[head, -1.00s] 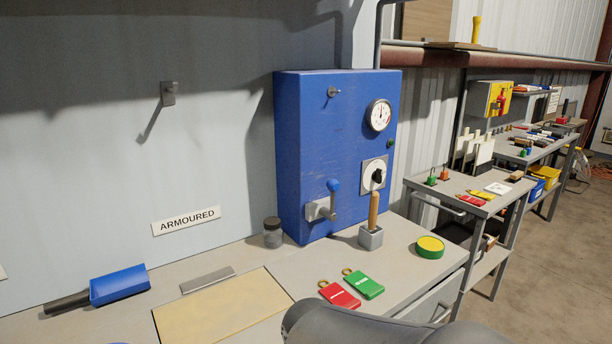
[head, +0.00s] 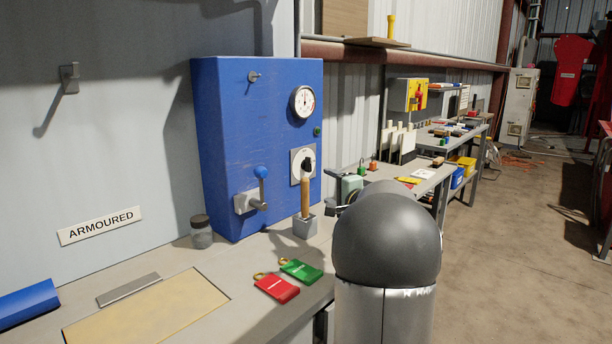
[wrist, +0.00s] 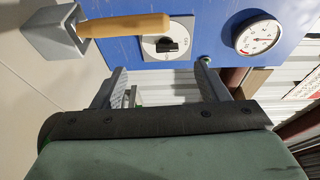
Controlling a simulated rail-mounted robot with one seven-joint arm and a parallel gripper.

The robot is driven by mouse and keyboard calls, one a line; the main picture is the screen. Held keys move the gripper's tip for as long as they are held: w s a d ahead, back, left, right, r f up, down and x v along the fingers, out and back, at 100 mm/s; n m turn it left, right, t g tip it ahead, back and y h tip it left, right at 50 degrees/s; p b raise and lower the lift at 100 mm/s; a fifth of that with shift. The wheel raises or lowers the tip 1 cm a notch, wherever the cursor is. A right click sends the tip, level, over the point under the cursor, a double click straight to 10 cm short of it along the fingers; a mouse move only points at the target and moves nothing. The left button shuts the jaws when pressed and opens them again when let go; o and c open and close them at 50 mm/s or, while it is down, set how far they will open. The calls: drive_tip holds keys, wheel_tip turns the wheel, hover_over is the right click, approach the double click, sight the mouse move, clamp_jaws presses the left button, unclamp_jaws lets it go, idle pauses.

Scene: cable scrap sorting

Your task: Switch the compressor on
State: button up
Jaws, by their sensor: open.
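The compressor panel is a blue cabinet (head: 225,140) on the bench, with a dial gauge (head: 303,102) and a small green button or lamp (head: 317,132). Its rotary switch, a black knob (head: 307,165) on a white round plate, sits below the gauge. In the wrist view the knob (wrist: 167,45) shows ahead of the fingers, left of the gauge (wrist: 258,38); the plate lettering is too small to read surely. My gripper (wrist: 170,88) is open and empty, apart from the switch. In the head view it shows partly behind my arm, right of the cabinet.
A wooden handle (head: 305,197) stands upright in a grey block (head: 305,228) in front of the switch. A blue-knobbed lever (head: 262,187) sticks out of the cabinet. Red (head: 277,289) and green tags (head: 301,270) lie on the bench. A jar (head: 201,232) stands left.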

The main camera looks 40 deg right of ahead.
drive_tip(key=d+h, duration=0.1)
drive_tip(key=d, duration=0.1)
drive_tip(key=m+p, duration=0.1)
drive_tip(key=p, duration=0.2)
approach(310, 166)
drive_tip(key=w, duration=0.3)
drive_tip(key=w+d, duration=0.1)
drive_tip(key=w, duration=0.4)
drive_tip(key=shift+w+d, duration=0.2)
drive_tip(key=shift+w, duration=0.1)
drive_tip(key=c, duration=1)
